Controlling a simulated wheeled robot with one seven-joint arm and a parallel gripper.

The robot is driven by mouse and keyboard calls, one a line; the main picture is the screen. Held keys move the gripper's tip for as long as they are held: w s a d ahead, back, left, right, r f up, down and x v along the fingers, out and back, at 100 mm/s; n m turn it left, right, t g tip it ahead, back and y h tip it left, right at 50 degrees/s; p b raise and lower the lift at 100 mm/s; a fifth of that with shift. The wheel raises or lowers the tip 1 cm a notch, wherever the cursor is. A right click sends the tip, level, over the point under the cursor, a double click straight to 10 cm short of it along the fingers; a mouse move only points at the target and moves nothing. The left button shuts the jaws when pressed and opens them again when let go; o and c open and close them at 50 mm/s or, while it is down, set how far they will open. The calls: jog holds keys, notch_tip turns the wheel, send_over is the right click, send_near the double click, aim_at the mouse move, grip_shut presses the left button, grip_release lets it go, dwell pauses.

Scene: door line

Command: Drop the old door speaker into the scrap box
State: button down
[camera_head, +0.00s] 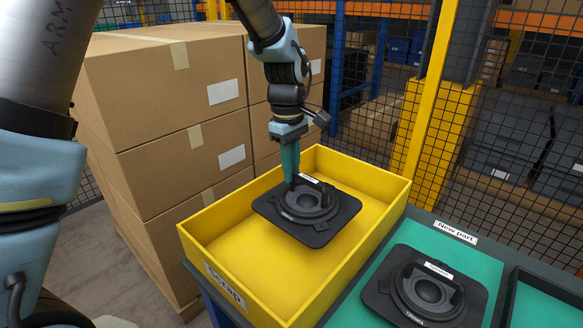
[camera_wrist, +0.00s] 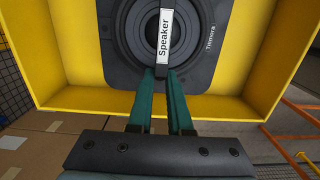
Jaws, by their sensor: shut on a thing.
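A dark square door speaker (camera_head: 308,213) with a round cone hangs inside the outline of the yellow scrap box (camera_head: 205,223). My gripper (camera_head: 291,180) points down and is shut on the speaker's raised bar. In the wrist view the green fingers of my gripper (camera_wrist: 160,80) meet at the white-labelled "Speaker" bar of the speaker (camera_wrist: 118,50). The scrap box also shows around it in the wrist view (camera_wrist: 75,60). I cannot tell whether the speaker touches the box floor. The box holds nothing else that I can see.
A second, similar speaker (camera_head: 425,292) lies on the green mat (camera_head: 473,262) by a "New part" label (camera_head: 455,232). A dark tray (camera_head: 545,300) is at the right edge. Stacked cardboard boxes (camera_head: 165,110) stand left of the scrap box. A yellow post (camera_head: 430,90) and mesh fence rise behind.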

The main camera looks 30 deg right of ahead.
jog(key=shift+r, duration=0.1)
jog(key=c, duration=0.8)
grip_release()
jog(key=shift+o, duration=0.2)
notch_tip(320, 180, up, 11)
jog(key=b, duration=0.2)
jog(key=shift+w, duration=0.35)
jog(key=shift+a, duration=0.1)
